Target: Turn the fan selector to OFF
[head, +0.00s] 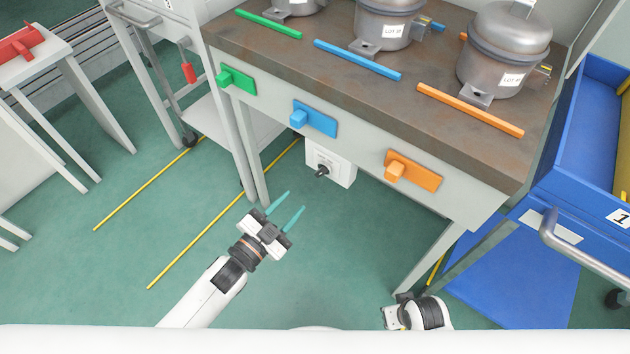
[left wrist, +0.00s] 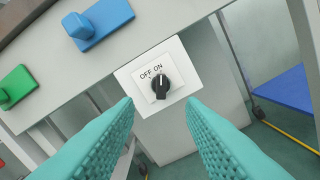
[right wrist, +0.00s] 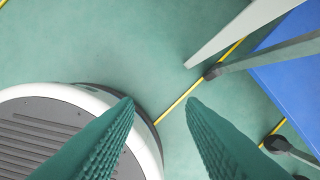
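The fan selector is a black rotary knob (left wrist: 161,87) on a white plate (left wrist: 177,55) marked OFF and ON. In the head view the knob (head: 322,171) sits on a white box (head: 343,176) under the bench front. In the left wrist view its light pointer mark is near the ON side; the exact setting is hard to tell. My left gripper (head: 291,203) is open and empty, apart from the knob, in front of and below it. The knob shows between its teal fingers. My right gripper (right wrist: 162,100) is open and empty over the floor; its fingers are hidden in the head view.
Green (head: 236,79), blue (head: 315,119) and orange (head: 413,171) blocks with knobs are on the bench front. Compressors stand on the bench top (head: 340,75). A blue cart (head: 585,235) is at right. Floor in front of the selector is clear.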

